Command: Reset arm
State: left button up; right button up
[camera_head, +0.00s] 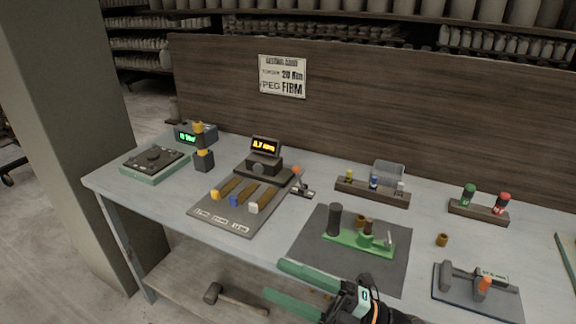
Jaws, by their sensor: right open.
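My right gripper (273,279) shows at the bottom of the head view, with its two long green fingers pointing left. The fingers are apart and nothing shows between them. It appears at the front edge of the workbench (150,205), just in front of a dark mat (305,248). On that mat stands a green fixture (345,237) with a dark cylinder (335,219) and smaller pegs. My left gripper is not in view.
Left of the mat lies a grey board (205,217) with colour-tipped tools. A digital readout (265,146) stands behind it. Racks (372,190) of small bottles stand at the back right. A clamp-like tool on a plate (475,293) lies at front right. A mallet (213,293) lies below the bench.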

jog(key=w+d+f+m+t+h, duration=0.4)
jog(key=d+f+m+t+h, duration=0.7)
jog(key=m, duration=0.8)
jog(key=s+d+f+m+g+h, duration=0.3)
jog(key=s+f, duration=0.4)
jog(key=f, duration=0.3)
jog(key=s+d+f+m+g+h, duration=0.2)
jog(key=s+f+m+g+h, duration=0.2)
jog(key=f, duration=0.7)
jog(key=s+m, duration=0.1)
jog(key=s, duration=0.1)
jog(key=shift+s+d+m+h, duration=0.3)
jog(key=shift+s+d, duration=0.1)
